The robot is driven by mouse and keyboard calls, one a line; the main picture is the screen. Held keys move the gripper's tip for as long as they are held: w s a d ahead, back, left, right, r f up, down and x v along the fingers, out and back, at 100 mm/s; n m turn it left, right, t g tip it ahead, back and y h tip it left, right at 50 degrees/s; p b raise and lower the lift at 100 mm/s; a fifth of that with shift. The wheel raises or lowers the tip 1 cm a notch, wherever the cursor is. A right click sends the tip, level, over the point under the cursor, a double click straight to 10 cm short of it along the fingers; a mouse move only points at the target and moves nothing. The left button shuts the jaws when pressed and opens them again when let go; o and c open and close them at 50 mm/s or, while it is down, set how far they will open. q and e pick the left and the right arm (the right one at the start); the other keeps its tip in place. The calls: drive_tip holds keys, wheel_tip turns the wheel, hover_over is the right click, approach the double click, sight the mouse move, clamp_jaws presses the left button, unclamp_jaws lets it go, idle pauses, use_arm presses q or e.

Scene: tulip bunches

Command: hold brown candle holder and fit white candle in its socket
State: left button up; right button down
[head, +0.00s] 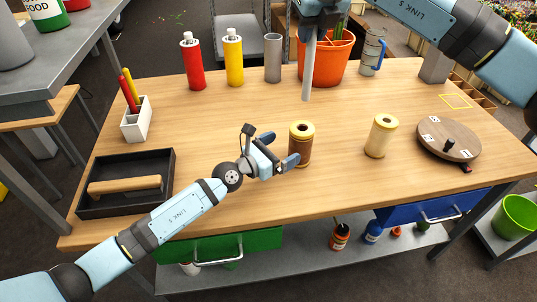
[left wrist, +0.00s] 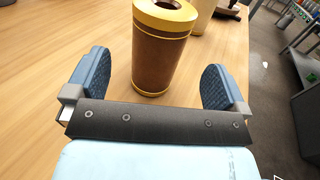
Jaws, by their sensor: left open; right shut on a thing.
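The brown candle holder (head: 300,147), a cylinder with a yellow rim and dark socket, stands upright on the table. It also shows in the left wrist view (left wrist: 160,60), in front of and between my left fingers. My left gripper (head: 280,149) is open, low at the holder's left side; I see no clear contact. My right gripper (head: 318,22) is at the top of the head view, shut on the white candle (head: 308,72). The candle hangs nearly upright, greyish in shade, above and behind the holder, apart from it. The right fingertips are partly hidden.
A cream holder (head: 381,136) and a round wooden disc (head: 449,139) stand to the right. A black tray (head: 120,207) lies left. A red bottle (head: 192,62), yellow bottle (head: 234,58), grey cylinder (head: 273,59) and orange pot (head: 333,62) stand behind. Table around the brown holder is clear.

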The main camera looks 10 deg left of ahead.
sight(300, 138)
use_arm(q)
drive_tip(key=x, duration=0.7)
drive_tip(key=shift+d, duration=0.1)
drive_tip(key=c, duration=1.1)
drive_tip(key=shift+f, duration=0.1)
